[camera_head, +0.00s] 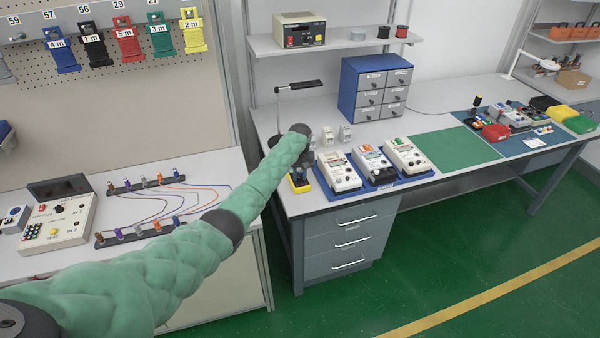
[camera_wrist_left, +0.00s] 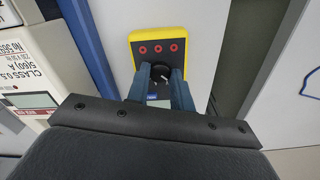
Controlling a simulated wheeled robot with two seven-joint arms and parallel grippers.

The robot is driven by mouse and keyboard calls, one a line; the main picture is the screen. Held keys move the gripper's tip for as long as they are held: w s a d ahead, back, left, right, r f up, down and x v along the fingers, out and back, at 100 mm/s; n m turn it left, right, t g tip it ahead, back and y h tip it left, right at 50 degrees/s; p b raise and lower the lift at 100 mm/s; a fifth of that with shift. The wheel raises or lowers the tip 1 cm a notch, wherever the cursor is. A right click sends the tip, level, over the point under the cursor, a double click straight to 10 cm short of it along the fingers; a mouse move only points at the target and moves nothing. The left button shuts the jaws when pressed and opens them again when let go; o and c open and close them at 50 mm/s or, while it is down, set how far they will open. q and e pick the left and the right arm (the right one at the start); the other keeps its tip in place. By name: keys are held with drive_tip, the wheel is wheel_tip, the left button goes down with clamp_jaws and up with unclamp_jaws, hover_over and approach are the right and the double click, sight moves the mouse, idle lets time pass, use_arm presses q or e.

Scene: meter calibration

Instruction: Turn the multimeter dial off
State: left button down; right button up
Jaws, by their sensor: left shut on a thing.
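The multimeter (camera_wrist_left: 158,34) has a yellow case and a row of three red sockets in the left wrist view. Its black dial (camera_wrist_left: 161,72) has a white mark and sits between the tips of my left gripper (camera_wrist_left: 161,84), which is shut on it. In the head view, the yellow multimeter (camera_head: 301,189) is at the left front of the workbench, mostly covered by my left gripper (camera_head: 299,175). My right gripper is not in view.
Three white meters, among them the left one (camera_head: 339,172), stand on blue bases right of the multimeter. A desk lamp (camera_head: 299,86) and a blue drawer cabinet (camera_head: 376,87) are behind. A green mat (camera_head: 455,149) is clear. The bench front edge is close to the multimeter.

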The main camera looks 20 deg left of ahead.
use_arm(q)
drive_tip(key=shift+n+p, duration=0.4)
drive_tip(key=shift+n, duration=0.8)
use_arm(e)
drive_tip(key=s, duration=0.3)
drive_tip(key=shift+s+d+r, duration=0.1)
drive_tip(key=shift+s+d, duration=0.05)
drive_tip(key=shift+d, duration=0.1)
use_arm(q)
drive_tip(key=c, duration=1.2)
unclamp_jaws()
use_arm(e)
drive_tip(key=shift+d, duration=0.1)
